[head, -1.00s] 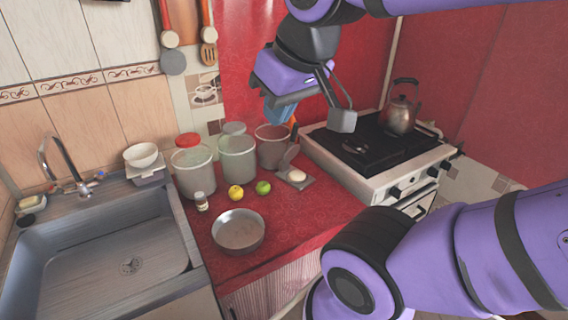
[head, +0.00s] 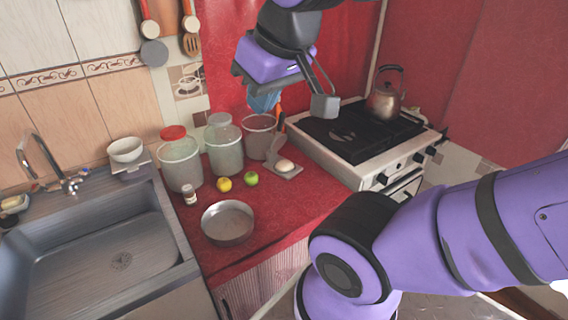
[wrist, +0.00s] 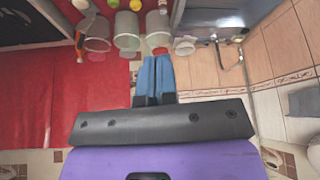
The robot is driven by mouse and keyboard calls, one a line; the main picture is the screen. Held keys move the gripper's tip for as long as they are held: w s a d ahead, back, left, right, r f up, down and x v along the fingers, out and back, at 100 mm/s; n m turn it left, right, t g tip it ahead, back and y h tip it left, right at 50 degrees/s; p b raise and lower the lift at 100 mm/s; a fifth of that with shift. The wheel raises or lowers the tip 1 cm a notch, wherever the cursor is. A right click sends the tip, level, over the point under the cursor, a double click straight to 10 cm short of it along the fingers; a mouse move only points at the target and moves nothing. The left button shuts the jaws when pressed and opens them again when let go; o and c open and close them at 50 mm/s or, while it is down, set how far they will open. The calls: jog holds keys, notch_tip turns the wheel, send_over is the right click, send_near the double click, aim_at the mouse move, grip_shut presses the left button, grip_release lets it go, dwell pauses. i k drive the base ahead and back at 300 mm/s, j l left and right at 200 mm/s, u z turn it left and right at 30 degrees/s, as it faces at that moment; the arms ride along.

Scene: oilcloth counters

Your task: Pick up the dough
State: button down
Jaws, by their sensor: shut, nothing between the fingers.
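A small pale rounded lump (head: 285,165), which looks like the dough, lies on a grey, hinged press-like tool (head: 292,173) on the red counter, left of the stove. My gripper (head: 264,102) is above the back of the counter, higher than the jars and well apart from the lump. Its blue fingers are together with nothing between them. In the wrist view the closed fingers (wrist: 155,75) point toward the jars at the top. I cannot pick out the dough with certainty in the wrist view.
Several jars (head: 224,150) stand behind a yellow fruit (head: 224,184), a green fruit (head: 251,178) and a small bottle (head: 189,195). A metal bowl (head: 228,222) sits in front. A sink (head: 100,250) is at left; a stove (head: 360,135) with a kettle (head: 385,98) is at right.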

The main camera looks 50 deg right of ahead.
aim_at(283, 164)
jog(key=l, duration=0.7)
jog(key=k+l+u, duration=0.1)
jog(key=l, duration=0.65)
